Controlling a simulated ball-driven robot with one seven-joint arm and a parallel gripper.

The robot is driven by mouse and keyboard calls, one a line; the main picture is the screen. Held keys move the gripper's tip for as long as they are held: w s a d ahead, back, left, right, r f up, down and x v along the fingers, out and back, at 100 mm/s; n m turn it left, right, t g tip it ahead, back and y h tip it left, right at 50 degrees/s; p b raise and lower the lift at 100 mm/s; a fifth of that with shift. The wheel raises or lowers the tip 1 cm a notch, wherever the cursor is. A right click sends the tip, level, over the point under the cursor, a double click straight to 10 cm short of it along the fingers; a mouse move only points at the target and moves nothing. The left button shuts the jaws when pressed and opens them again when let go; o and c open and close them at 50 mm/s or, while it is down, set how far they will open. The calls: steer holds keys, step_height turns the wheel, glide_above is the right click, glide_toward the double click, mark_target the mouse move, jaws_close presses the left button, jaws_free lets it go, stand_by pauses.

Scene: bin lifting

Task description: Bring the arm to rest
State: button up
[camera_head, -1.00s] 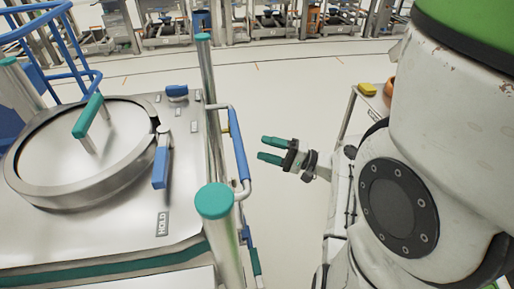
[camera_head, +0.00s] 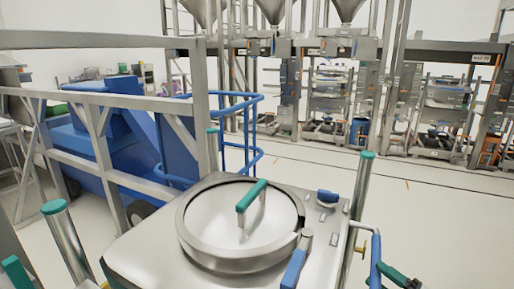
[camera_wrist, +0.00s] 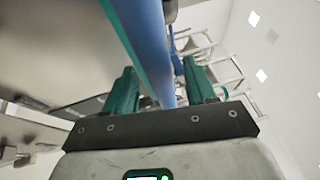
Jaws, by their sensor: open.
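My gripper (camera_head: 388,272) shows at the lower right of the head view, beside the blue grip of the bin's side handle (camera_head: 376,250). In the wrist view my gripper (camera_wrist: 160,82) has its two green fingers apart. The blue bar (camera_wrist: 150,45) runs across the gap between them; I cannot tell whether it touches a finger. The steel bin (camera_head: 140,250) stands upright in the lower middle of the head view, with a round lid (camera_head: 215,215) closed by a green handle and a blue latch. Most of my arm is out of view.
Steel posts with green caps (camera_head: 367,156) stand at the bin's corners. A grey railing (camera_head: 90,100) and a blue machine (camera_head: 125,130) are at the left. Racks (camera_head: 440,110) line the back. Pale floor (camera_head: 420,195) lies clear to the right.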

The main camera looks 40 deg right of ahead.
steer(key=w, duration=0.2)
steer(key=shift+w+r, duration=0.3)
steer(key=shift+r, duration=0.05)
steer(key=shift+w+a+f+p, duration=0.15)
steer(key=shift+w+p, duration=0.25)
steer(key=shift+w, duration=0.4)
